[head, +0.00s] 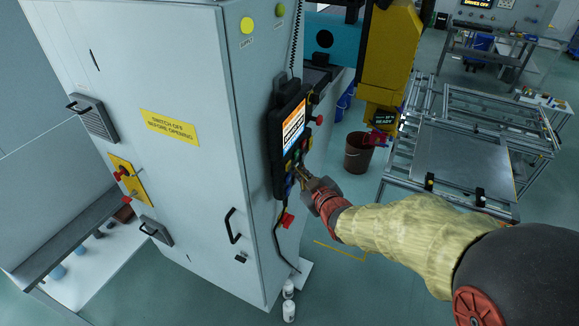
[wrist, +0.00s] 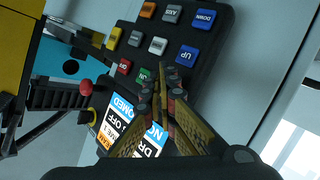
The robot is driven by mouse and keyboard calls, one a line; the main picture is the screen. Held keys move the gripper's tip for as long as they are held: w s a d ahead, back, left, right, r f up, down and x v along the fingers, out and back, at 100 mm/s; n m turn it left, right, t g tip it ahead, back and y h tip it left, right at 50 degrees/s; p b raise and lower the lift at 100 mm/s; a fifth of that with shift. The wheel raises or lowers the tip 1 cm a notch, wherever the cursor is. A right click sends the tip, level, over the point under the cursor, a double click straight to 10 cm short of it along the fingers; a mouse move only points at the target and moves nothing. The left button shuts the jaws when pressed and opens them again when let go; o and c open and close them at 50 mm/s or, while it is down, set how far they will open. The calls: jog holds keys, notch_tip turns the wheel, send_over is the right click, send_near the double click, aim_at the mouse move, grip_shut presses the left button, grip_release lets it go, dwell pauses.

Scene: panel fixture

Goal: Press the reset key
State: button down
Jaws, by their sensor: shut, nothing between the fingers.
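The black key panel (head: 277,165) hangs on the side of the grey cabinet, with a lit orange and white screen (head: 292,128). In the wrist view, the panel (wrist: 222,50) shows upside down with several coloured keys: orange (wrist: 148,10), yellow (wrist: 113,38), red (wrist: 124,66), green (wrist: 145,75), greys and blues. The blue UP key (wrist: 188,55) and DOWN key (wrist: 205,18) are legible. I cannot read which key is reset. My gripper (wrist: 163,68) is shut and empty. Its tips appear just below the pale grey key (wrist: 158,45), between green and UP; contact cannot be told. In the head view, my gripper (head: 299,172) is at the panel's lower keys.
A red knob (wrist: 86,87) sticks out of the panel's side. The cabinet (head: 190,190) has a handle (head: 232,226) and a yellow warning label (head: 169,127). A yellow machine (head: 390,55), a bucket (head: 358,152) and a framed table (head: 465,160) stand behind. Floor between is open.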

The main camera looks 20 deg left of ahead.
jog(key=shift+d, duration=0.4)
jog(key=d, duration=0.5)
jog(key=shift+s, duration=0.25)
jog(key=shift+f, duration=0.1)
dwell(0.7)
